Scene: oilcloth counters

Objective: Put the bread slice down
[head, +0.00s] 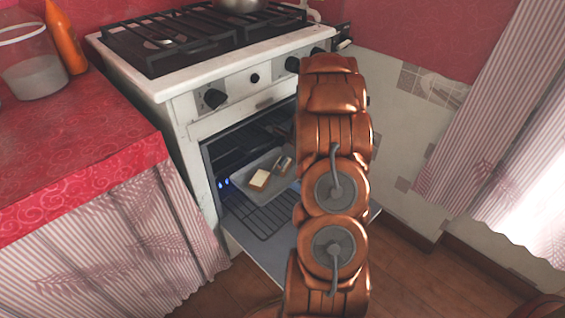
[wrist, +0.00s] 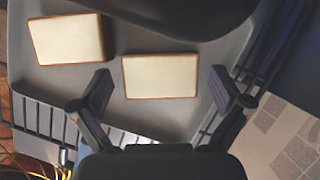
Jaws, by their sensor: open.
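Two pale bread slices with brown crusts lie on a grey tray (head: 251,189) inside the open oven. In the wrist view, one bread slice (wrist: 160,77) lies in front of my gripper (wrist: 162,84), between the lines of its two fingers. The fingers are spread apart, with gaps on both sides of this slice. The other bread slice (wrist: 66,40) lies to the upper left on the tray (wrist: 108,107), clear of the fingers. In the head view, one slice (head: 260,179) shows plainly; my arm hides much of the area to its right, including the gripper's fingers.
The oven door (head: 262,252) is folded down, with a wire rack (head: 262,218) near the tray. A red-covered counter (head: 80,150) stands left. A dark, rounded shape crosses the top of the wrist view.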

